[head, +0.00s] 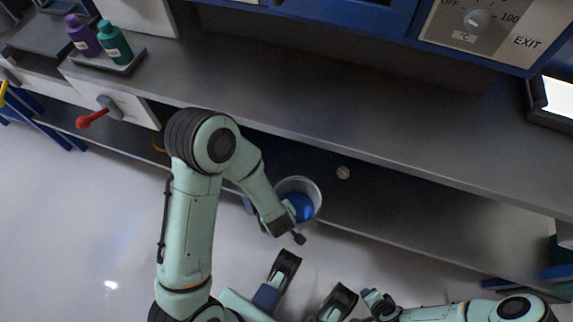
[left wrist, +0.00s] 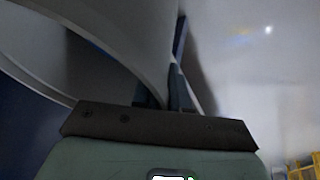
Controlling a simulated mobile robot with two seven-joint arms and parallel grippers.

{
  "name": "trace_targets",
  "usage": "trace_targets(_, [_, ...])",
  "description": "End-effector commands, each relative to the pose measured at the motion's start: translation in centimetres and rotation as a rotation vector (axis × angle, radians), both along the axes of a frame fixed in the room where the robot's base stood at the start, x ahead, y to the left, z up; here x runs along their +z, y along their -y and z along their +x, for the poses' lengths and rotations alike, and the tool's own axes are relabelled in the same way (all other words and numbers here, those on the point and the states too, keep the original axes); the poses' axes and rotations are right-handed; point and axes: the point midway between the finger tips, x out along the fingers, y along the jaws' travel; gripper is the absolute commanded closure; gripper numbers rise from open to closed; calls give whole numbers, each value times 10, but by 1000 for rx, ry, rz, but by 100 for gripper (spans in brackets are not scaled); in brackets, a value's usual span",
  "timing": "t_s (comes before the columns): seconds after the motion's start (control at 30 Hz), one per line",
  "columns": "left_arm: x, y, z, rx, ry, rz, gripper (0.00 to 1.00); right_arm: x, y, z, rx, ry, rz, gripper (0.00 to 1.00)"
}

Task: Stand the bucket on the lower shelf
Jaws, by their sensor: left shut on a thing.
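The bucket (head: 314,187) is pale grey with a blue inside, seen from above in the head view. It is at the front of the long grey lower shelf (head: 430,222), under the worktop. My left gripper (head: 283,222) is shut on the bucket at its near side; my arm hides part of it. In the left wrist view, the bucket's pale curved wall (left wrist: 140,35) fills the upper left above the gripper (left wrist: 172,98). Whether the bucket's base touches the shelf cannot be seen. My right gripper (head: 376,303) is low in the head view, away from the shelf, its jaws unclear.
A small pale round thing (head: 343,173) lies on the shelf behind and right of the bucket. The worktop (head: 330,120) overhangs the shelf. A red-handled lever (head: 93,119) and a tray with two bottles (head: 115,45) are at the left. The shelf's right part looks clear.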

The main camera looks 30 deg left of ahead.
Motion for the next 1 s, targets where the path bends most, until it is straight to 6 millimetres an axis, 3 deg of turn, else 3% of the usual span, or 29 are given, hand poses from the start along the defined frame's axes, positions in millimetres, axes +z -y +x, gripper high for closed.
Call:
trace_targets(0.6, [2,-92,108,5,8,1,100,-1,0,-2,0,-6,1,58])
trace_targets(1.0, [2,-112,131,2,7,1,100,3,-1,2,1,8,0,58])
